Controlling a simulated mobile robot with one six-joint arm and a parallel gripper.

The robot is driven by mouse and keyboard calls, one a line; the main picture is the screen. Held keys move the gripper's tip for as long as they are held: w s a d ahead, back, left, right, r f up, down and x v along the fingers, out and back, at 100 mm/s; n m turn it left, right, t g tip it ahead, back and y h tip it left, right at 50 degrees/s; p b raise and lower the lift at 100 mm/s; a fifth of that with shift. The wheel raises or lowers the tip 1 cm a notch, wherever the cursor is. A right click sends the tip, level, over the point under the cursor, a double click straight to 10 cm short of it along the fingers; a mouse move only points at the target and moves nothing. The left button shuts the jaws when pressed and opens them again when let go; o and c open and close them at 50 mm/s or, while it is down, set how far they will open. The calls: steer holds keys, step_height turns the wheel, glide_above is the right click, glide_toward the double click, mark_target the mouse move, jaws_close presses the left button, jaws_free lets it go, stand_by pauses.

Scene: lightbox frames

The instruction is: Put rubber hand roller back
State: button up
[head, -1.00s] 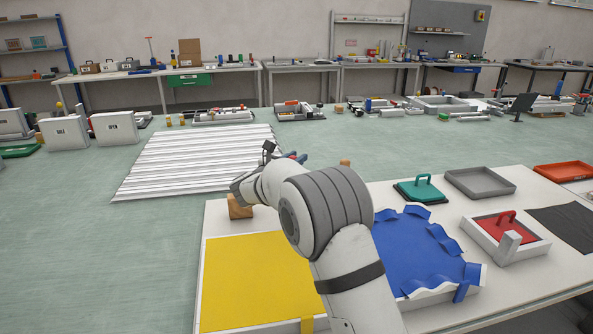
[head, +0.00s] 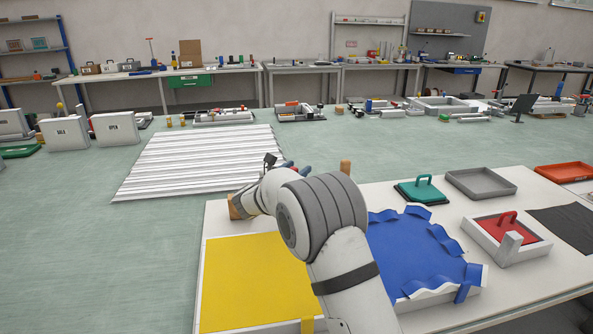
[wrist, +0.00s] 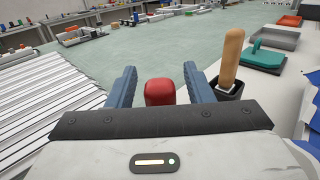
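My gripper (wrist: 160,72) has its two blue fingers spread, seen in the wrist view. A rounded red thing (wrist: 160,92) shows between them, with a visible gap on each side; it may be part of the rubber hand roller, but I cannot tell. A wooden handle (wrist: 231,57) stands upright in a black holder (wrist: 229,89) to the right of the right finger. The same handle rises behind my arm in the head view (head: 345,167). In the head view my wrist hides most of the gripper. No roller is clearly identifiable.
The white table bears a yellow sheet (head: 255,283), a blue sheet (head: 415,250), a green handled float (head: 422,190), a grey tray (head: 480,182) and a red handled block (head: 506,227). A wooden block (head: 235,208) is at its left edge. White corrugated panels (head: 205,160) lie beyond.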

steer(key=shift+r+p, duration=0.2)
steer(key=shift+p, duration=0.15)
steer(key=b+v, duration=0.2)
steer(key=v, duration=1)
steer(key=w+d+r+n+y, duration=0.2)
steer(key=d+r+n+y, duration=0.35)
steer(key=n, duration=0.55)
steer(key=s+d+f+n+g+y, duration=0.25)
steer(key=s+d+n+y, duration=0.35)
steer(key=n, duration=0.7)
steer(key=s+d+f+n+g+h, duration=0.1)
steer(key=s+d+f+n+g, duration=0.35)
steer(key=s, duration=0.65)
steer(key=s+d+f+n+g+h, duration=0.1)
steer(key=s+d+f+n+g, duration=0.15)
steer(key=s+d+n, duration=0.65)
steer(key=s+d+f+n+g+h, duration=0.1)
steer(key=s+d+f+n+g, duration=0.25)
steer(key=s, duration=0.95)
step_height(320, 180, up, 9)
steer(key=p, duration=0.7)
steer(key=shift+a+f+n+p, duration=0.15)
steer(key=shift+a+n+p, duration=0.15)
steer(key=shift+a+n, duration=0.1)
steer(key=shift+w, duration=0.15)
